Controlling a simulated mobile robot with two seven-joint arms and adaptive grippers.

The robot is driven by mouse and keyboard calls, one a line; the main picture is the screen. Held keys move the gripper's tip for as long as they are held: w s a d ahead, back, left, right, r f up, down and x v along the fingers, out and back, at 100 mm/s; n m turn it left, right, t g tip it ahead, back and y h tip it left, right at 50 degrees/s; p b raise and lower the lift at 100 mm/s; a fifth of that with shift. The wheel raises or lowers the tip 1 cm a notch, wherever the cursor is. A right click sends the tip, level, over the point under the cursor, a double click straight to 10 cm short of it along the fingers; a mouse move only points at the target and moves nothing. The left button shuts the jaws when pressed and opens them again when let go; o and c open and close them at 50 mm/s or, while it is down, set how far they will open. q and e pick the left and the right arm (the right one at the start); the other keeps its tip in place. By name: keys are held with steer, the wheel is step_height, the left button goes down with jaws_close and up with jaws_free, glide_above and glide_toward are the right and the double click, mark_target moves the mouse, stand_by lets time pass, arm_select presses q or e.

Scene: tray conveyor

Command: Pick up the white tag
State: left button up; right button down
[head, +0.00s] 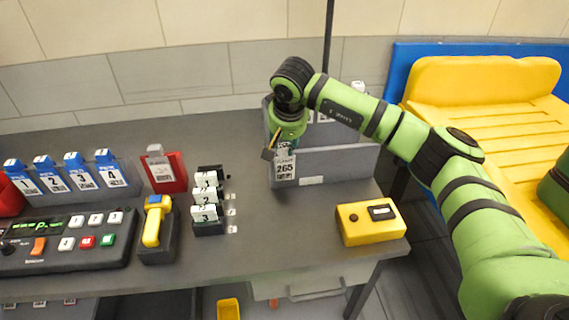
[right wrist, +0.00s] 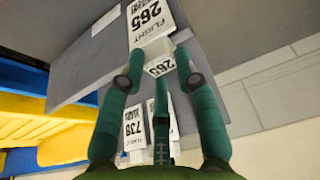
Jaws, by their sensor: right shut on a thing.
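My right gripper (head: 283,145) reaches down over the grey bin at the back of the table. It is shut on a white tag (head: 285,169) printed "FLIGHT 265", which shows in front of the bin's grey wall. In the right wrist view, the fingers (right wrist: 157,66) close around the tag's small top block marked 265, and its larger printed face (right wrist: 151,20) shows beyond. I cannot tell whether the tag touches the bin. My left gripper is not in view.
The grey bin (head: 335,163) also holds a tag marked 738 (right wrist: 133,128). A yellow box (head: 365,228) stands at the table's right. A black rack with white tags (head: 206,205), a yellow handheld device (head: 153,226), a red holder (head: 178,172) and a button panel (head: 60,262) stand left.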

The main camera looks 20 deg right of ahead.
steer(key=shift+r, duration=0.1)
steer(key=shift+r, duration=0.55)
step_height(320, 180, up, 6)
steer(key=b, duration=0.2)
steer(key=s+a+b, duration=0.3)
steer(key=s+b, duration=0.1)
steer(key=s, duration=1)
steer(key=shift+a+f, duration=0.15)
steer(key=shift+a, duration=0.2)
steer(key=shift+s, duration=0.1)
step_height(320, 180, up, 6)
steer(key=p, duration=0.4)
steer(key=shift+r+p, duration=0.25)
steer(key=shift+p, duration=0.1)
